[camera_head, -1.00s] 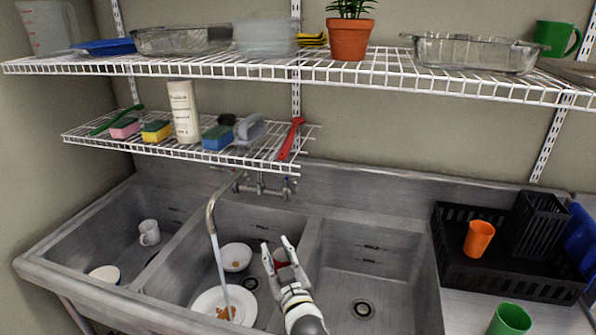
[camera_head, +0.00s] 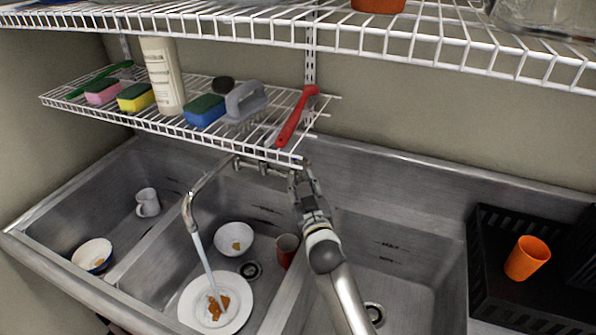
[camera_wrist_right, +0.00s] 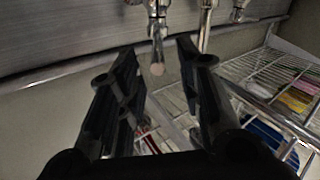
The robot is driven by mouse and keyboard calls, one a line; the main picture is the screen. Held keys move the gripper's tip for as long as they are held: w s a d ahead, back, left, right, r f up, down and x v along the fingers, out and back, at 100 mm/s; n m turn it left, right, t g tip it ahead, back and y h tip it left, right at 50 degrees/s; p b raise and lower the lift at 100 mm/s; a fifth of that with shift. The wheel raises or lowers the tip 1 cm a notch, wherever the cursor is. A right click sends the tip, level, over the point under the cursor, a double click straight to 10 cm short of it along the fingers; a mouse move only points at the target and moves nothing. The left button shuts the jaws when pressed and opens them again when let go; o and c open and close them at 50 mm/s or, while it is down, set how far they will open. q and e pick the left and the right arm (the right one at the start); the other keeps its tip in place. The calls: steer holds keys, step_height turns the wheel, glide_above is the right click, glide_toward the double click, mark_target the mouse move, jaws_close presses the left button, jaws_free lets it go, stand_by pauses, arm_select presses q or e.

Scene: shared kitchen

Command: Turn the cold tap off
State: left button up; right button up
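The wall tap's metal spout (camera_head: 203,187) arches over the middle sink basin, and a stream of water (camera_head: 205,262) runs from it onto a plate. The tap body (camera_head: 262,168) is on the back wall under the small shelf. My right gripper (camera_head: 297,172) is at the right end of the tap body and partly covers it. In the right wrist view, my right gripper (camera_wrist_right: 158,52) is open, with a metal tap handle (camera_wrist_right: 157,45) between its fingertips. I cannot tell whether the fingers touch it. No hot or cold mark is readable. My left gripper is not in view.
A wire shelf (camera_head: 225,135) with sponges, a bottle and a red-handled brush (camera_head: 297,115) hangs close above the tap and my right gripper. The middle basin holds a plate (camera_head: 240,309), a bowl (camera_head: 234,237) and a red cup (camera_head: 286,249).

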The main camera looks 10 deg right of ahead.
mark_target(298, 172)
steer(key=w, duration=0.2)
steer(key=w+b, duration=0.2)
steer(key=w, duration=0.1)
steer(key=shift+w+d+f, duration=0.15)
steer(key=shift+w+f, duration=0.15)
steer(key=shift+w+b, duration=0.3)
steer(key=shift+w+r, duration=0.1)
steer(key=shift+w, duration=0.35)
steer(key=shift+r, duration=0.1)
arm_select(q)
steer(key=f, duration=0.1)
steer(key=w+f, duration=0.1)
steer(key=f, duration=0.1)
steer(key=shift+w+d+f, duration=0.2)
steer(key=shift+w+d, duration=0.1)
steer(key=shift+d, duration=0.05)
arm_select(e)
jaws_close()
